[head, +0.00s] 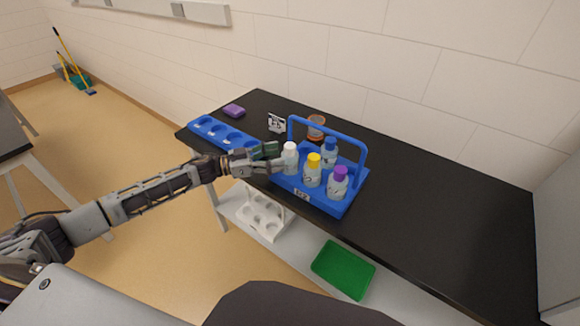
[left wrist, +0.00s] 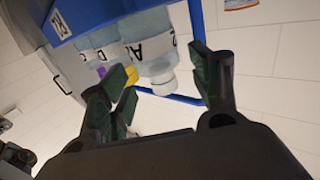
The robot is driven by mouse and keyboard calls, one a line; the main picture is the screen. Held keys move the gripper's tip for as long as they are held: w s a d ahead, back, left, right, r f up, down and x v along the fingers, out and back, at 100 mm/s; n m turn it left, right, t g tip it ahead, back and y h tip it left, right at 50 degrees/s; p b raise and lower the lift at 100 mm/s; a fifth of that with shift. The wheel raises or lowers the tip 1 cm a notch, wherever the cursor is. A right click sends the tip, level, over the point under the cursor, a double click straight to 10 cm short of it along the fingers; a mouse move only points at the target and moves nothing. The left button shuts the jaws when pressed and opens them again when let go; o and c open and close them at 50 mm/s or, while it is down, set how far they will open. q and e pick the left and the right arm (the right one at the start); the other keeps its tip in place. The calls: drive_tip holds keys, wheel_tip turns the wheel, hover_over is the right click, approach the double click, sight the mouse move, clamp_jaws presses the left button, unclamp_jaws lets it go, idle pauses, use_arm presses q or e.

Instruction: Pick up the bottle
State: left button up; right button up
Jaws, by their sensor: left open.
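A blue carrier (head: 345,205) with a tall handle stands on the black bench and holds several bottles. They are a white-capped bottle (head: 290,160), a yellow-capped bottle (head: 313,172), a purple-capped bottle (head: 338,185) and a blue-capped bottle (head: 329,155). My left gripper (head: 276,157) is open at the left side of the white-capped bottle. In the left wrist view, the white-capped bottle (left wrist: 152,52) appears between the spread fingers of the left gripper (left wrist: 160,70). I cannot tell whether they touch it. My right gripper is not in view.
A blue holed rack (head: 222,134), a purple sponge (head: 234,110), a small printed card (head: 277,122) and an orange-lidded jar (head: 316,126) are on the bench. A white rack (head: 265,217) and a green tray (head: 343,270) are below. The bench's right part is clear.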

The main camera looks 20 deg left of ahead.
sight(290, 156)
use_arm(q)
drive_tip(key=shift+w+d, duration=0.1)
drive_tip(key=shift+f+x, duration=0.15)
drive_tip(key=shift+x, duration=1.05)
drive_tip(key=shift+f+x, duration=0.2)
drive_tip(key=shift+x, duration=1.05)
drive_tip(key=shift+c, duration=0.2)
drive_tip(key=c, duration=1)
